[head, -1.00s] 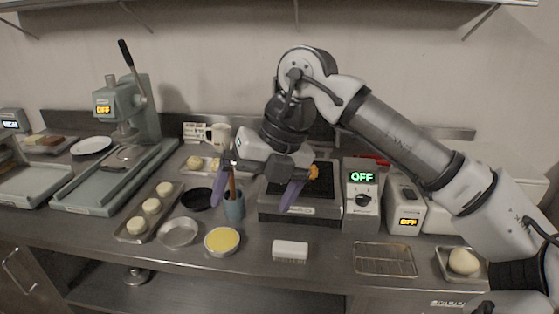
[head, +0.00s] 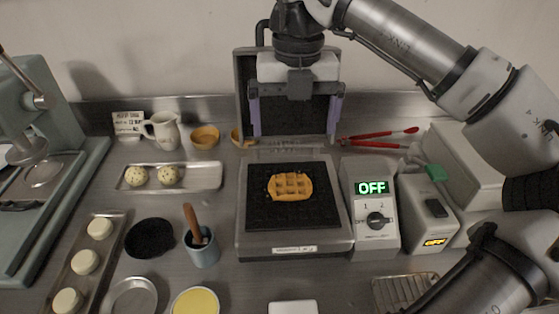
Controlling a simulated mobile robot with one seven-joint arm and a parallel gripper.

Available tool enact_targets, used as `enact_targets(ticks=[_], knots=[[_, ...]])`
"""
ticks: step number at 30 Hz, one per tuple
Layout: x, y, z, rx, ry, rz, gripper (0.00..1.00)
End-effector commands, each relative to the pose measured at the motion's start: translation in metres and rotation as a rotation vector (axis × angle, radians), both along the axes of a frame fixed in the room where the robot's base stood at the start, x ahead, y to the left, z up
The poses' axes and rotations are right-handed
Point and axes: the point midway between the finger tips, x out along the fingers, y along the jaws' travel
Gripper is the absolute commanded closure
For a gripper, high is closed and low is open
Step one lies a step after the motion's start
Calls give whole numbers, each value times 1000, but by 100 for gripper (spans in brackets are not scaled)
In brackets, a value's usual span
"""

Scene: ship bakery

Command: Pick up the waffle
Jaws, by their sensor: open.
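A golden-brown waffle (head: 290,186) lies on the black lower plate of the waffle iron (head: 241,226) in the middle of the head view. The iron's lid (head: 243,88) stands raised behind it. My gripper (head: 295,128) hangs in front of the raised lid, above and behind the waffle in the picture. Its two purple fingers are spread wide, pointing down, with nothing between them. It is apart from the waffle.
A control box (head: 375,212) reading OFF stands right of the iron. Red tongs (head: 378,138) lie behind it. A blue cup (head: 202,249) with a wooden-handled tool stands left. A tray (head: 206,178) holds two dough balls. Bowls (head: 205,138) and a pitcher (head: 162,131) stand at the back.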

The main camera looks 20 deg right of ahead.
Motion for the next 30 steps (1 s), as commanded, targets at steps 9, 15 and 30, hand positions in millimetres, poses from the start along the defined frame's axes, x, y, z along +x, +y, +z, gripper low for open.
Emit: enact_targets(ticks=[9, 15, 30], knots=[[-1, 0, -41, 3, 2, 2, 0], [-1, 1, -75, 2, 1, 2, 0], [-2, 4, -129, 3, 1, 2, 0]])
